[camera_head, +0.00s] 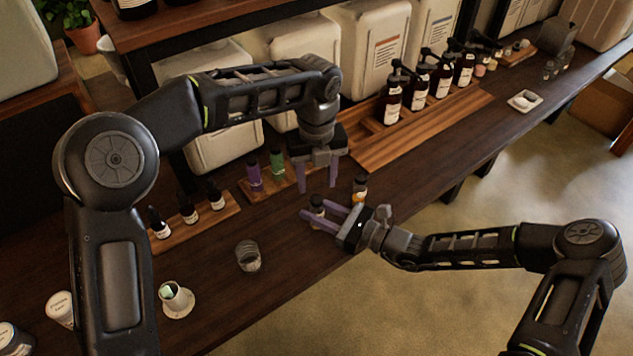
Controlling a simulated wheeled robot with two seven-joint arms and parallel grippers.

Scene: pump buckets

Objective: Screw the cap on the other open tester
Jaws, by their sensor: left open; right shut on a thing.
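My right gripper (317,211) is shut around a small dark bottle (317,202), likely a tester, near the front of the counter; its lower part is partly hidden by the fingers. My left gripper (318,187) points down just above and behind that bottle, with its fingers apart. I see no cap between them. A purple tester (254,176) and a green tester (277,163), both with dark tops, stand at the wooden tray to the left. I cannot tell where a loose cap is.
A small wooden tray (231,208) with several dropper bottles lies left. Pump bottles (391,103) line a wooden board at the back right. Bare counter (445,147) lies before it.

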